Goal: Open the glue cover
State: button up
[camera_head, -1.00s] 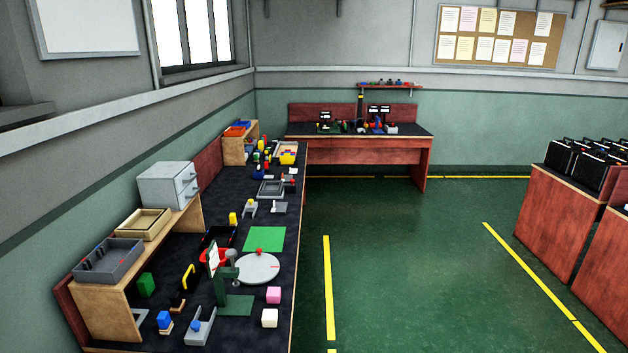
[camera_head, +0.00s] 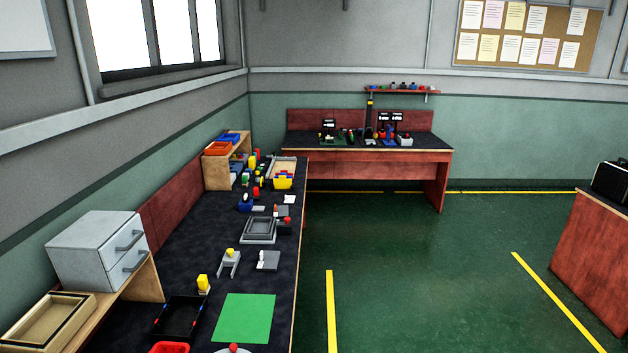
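I cannot make out for certain which thing is the glue cover. Small items stand on the long left bench (camera_head: 160,270), some with yellow or red tops. Among them are a yellow block on a pale base (camera_head: 203,284), a grey fixture with a yellow top (camera_head: 229,260) and a blue piece (camera_head: 245,203). Several more small coloured items stand on the far bench (camera_head: 300,141), too small to tell apart. My gripper is not in view.
A brown cabinet (camera_head: 592,255) stands at the right.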

aim_at(230, 256)
jog(key=i+l+u, duration=0.2)
jog(key=i, duration=0.3)
jog(key=i+u, duration=0.15)
jog(key=i, duration=0.4)
jog(key=i+l+u, duration=0.2)
jog(key=i, duration=0.25)
jog(key=l+u, duration=0.45)
jog(key=l, duration=1.25)
jog(key=k, duration=0.05)
